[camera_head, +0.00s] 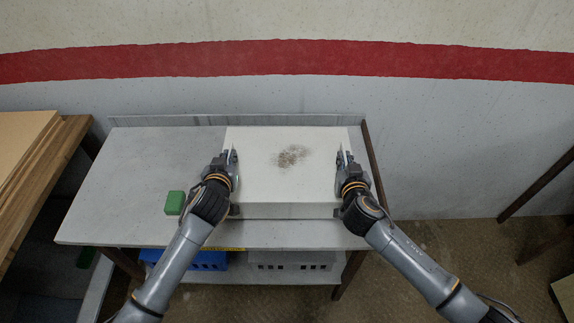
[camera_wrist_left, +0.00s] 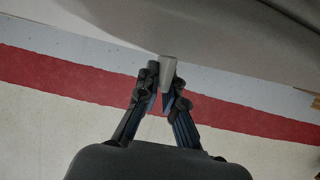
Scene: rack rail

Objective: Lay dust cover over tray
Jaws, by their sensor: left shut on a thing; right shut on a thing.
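The dust cover (camera_head: 285,180) is a wide, white, box-like piece with a brown-grey smudge on its top, at the right half of the table in the head view. My left gripper (camera_head: 231,157) is shut on its left edge, and my right gripper (camera_head: 344,158) is shut on its right edge. In the left wrist view my left gripper (camera_wrist_left: 165,95) pinches a small pale grey edge piece (camera_wrist_left: 168,66) between its fingertips. No separate tray shows; anything under the cover is hidden. I cannot tell whether the cover rests on something or is held up.
The grey metal table (camera_head: 130,190) has a low back lip and free room on its left. A green block (camera_head: 175,203) lies left of my left gripper. A blue crate (camera_head: 207,261) and a grey crate (camera_head: 290,262) stand below. A wooden surface (camera_head: 40,165) is at far left.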

